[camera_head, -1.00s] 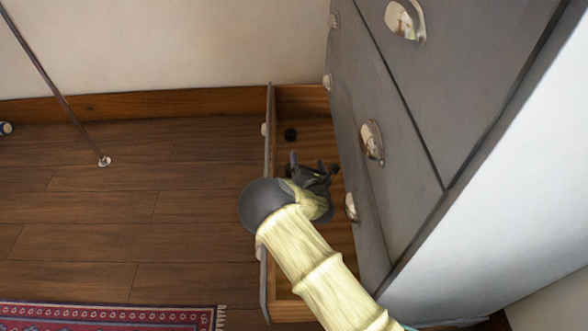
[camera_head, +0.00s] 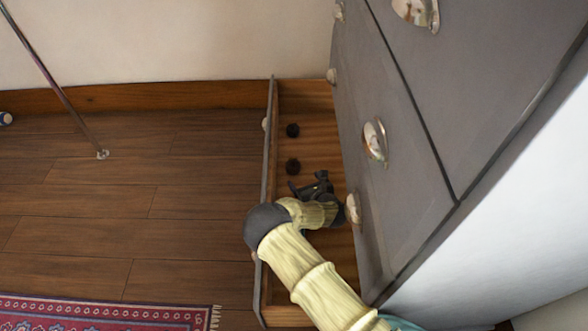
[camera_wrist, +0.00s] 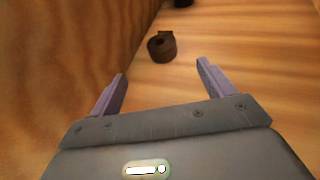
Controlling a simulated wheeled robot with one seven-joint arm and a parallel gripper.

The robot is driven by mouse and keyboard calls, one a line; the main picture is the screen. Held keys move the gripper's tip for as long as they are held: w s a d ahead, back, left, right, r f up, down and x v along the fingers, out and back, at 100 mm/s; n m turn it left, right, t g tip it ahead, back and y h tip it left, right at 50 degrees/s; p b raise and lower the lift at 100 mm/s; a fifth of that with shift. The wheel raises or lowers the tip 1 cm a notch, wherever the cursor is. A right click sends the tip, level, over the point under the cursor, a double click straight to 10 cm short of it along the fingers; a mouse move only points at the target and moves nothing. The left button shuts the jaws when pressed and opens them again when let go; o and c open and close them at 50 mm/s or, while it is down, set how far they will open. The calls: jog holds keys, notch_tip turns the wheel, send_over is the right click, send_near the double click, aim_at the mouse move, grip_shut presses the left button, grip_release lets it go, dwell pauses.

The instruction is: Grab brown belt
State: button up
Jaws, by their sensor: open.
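A rolled brown belt (camera_wrist: 162,45) lies on the drawer floor in the wrist view, just beyond my fingertips and between their lines. In the head view two small dark rolls lie in the open drawer, a nearer one (camera_head: 292,167) and a farther one (camera_head: 292,130). The farther one shows only as a dark piece (camera_wrist: 183,2) at the top edge of the wrist view. My gripper (camera_wrist: 160,70) is open and empty, inside the drawer. It also shows in the head view (camera_head: 305,183), on the near side of both rolls. The fingers do not touch the belt.
The open drawer (camera_head: 268,150) of a grey dresser (camera_head: 400,190) is narrow, with its front panel left and the dresser face right. Metal knobs (camera_head: 353,208) stick out. A wooden drawer wall (camera_wrist: 60,50) rises close at left. Open floor and a red rug (camera_head: 110,312) lie left.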

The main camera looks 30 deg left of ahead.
aim_at(295, 171)
jog(key=b+x, duration=0.1)
jog(key=x, duration=0.1)
jog(key=b+x, duration=0.2)
jog(key=shift+w+a+f, duration=0.1)
jog(key=shift+w+f, duration=0.25)
jog(key=shift+w+a, duration=0.2)
jog(key=shift+w, duration=0.15)
jog(key=w+a+f+b, duration=0.1)
jog(key=a+f+b, duration=0.1)
jog(key=b, duration=0.1)
jog(key=shift+w+b, duration=0.1)
jog(key=shift+b, duration=0.3)
jog(key=shift+b+x, duration=0.75)
jog(key=shift+x, duration=0.15)
jog(key=shift+w+a, duration=0.15)
jog(key=shift+a, duration=0.2)
jog(key=shift+r, duration=0.1)
